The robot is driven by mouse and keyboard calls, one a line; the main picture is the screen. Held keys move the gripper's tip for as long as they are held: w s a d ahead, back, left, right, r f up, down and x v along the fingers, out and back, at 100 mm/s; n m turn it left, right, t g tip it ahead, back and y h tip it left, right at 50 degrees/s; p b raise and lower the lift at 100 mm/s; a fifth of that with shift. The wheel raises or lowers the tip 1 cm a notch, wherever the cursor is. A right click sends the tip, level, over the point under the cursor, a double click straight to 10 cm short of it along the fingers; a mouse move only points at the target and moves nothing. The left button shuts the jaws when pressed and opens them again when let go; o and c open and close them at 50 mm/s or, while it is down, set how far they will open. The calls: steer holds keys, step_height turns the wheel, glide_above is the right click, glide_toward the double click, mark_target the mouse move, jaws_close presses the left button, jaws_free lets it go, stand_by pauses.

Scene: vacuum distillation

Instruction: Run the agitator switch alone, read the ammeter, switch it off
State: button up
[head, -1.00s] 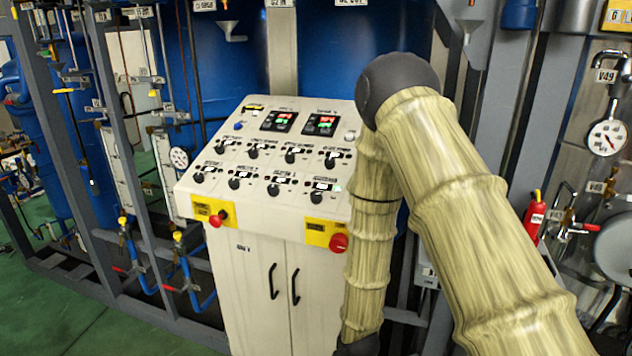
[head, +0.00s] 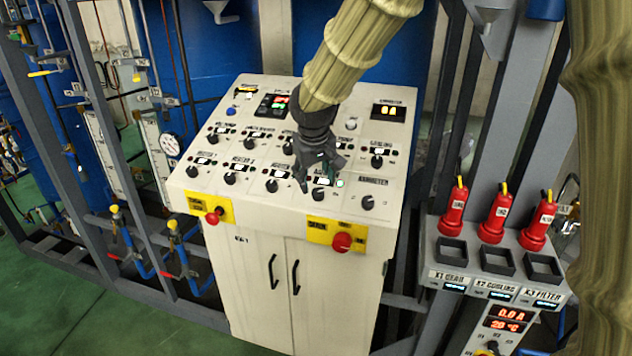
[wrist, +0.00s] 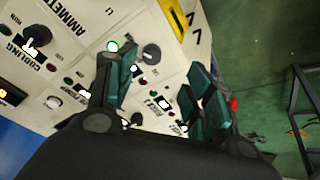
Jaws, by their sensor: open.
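The control panel (head: 200,150) is a sloped white console with rows of dark rotary switches. The ammeter display (head: 388,112) at its upper right shows small yellow digits, too small to read surely. My gripper (head: 318,176) is open, low over the front row, right of centre. A dark switch knob (head: 319,195) shows just below its fingers; its label is partly covered, so I cannot confirm it is the agitator. A lit green lamp (head: 340,184) is beside it. Another knob (head: 368,203) is to the right. In the wrist view, my gripper (wrist: 158,78) straddles the panel face; contact is unclear.
A red emergency button (head: 341,242) on a yellow plate sits on the console front below my gripper, with a smaller red knob (head: 214,216) to the left. Several red plugs (head: 497,215) stand above empty square sockets at the right. Green floor (head: 90,320) is clear at the lower left.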

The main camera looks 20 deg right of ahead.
mark_target(318, 191)
steer(key=shift+w+d+r+p+x, duration=0.15)
steer(key=shift+p+x, duration=0.55)
steer(key=shift+x, duration=0.85)
steer(key=shift+w+d+r+p+x, duration=0.2)
steer(key=shift+p+x, duration=0.5)
steer(key=shift+x, duration=0.85)
steer(key=shift+w+d+p+x, duration=0.1)
steer(key=shift+w+p+x, duration=0.2)
steer(key=shift+p+x, duration=0.85)
steer(key=shift+w+f+b, duration=0.15)
steer(key=shift+f+b, duration=0.3)
steer(key=shift+c, duration=0.4)
steer(key=c, duration=0.9)
